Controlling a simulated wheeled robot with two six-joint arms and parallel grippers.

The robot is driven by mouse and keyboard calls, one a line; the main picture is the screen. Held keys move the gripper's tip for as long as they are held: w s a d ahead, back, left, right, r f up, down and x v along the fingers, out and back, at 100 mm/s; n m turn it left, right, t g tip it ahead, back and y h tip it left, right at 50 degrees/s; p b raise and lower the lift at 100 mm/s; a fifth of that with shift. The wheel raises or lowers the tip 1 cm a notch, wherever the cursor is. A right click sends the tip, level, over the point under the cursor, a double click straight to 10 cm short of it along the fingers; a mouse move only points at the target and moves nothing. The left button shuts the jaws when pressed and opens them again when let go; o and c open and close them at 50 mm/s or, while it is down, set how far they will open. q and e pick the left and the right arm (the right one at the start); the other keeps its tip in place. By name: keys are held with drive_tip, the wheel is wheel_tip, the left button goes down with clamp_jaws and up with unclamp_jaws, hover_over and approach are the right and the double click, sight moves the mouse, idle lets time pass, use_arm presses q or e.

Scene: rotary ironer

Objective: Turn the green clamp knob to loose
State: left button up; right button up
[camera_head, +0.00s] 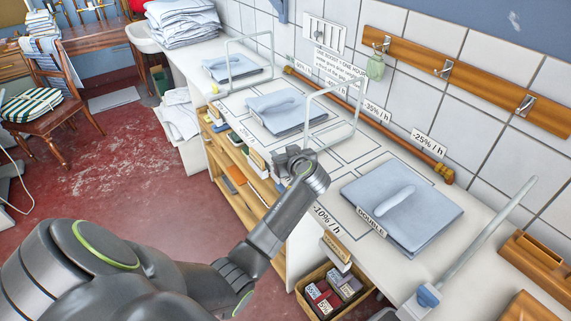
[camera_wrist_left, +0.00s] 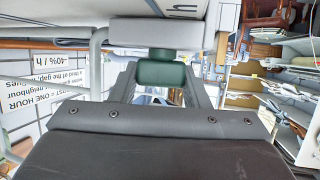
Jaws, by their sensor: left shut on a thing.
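My left gripper (camera_head: 296,160) is at the front edge of the long white counter, by the foot of the nearer wire frame (camera_head: 338,112). In the left wrist view, the green clamp knob (camera_wrist_left: 161,72) sits between the two grey fingers of my left gripper (camera_wrist_left: 160,84), just below a pale grey bar (camera_wrist_left: 155,33). The fingers are shut on the knob. In the head view, the gripper hides the knob. I cannot read the knob's turn position. My right gripper is not in view.
Folded blue cloth pads (camera_head: 403,205) lie along the counter (camera_head: 330,170). A farther wire frame (camera_head: 246,62) stands beyond. Shelves (camera_head: 240,170) and a wooden box (camera_head: 333,292) lie below the front edge.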

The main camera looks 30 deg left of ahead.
use_arm(q)
drive_tip(key=shift+f+n+g+y+b, duration=0.1)
drive_tip(key=shift+n+g+y+b, duration=0.6)
drive_tip(key=shift+n+g+b, duration=0.75)
drive_tip(key=o, duration=1)
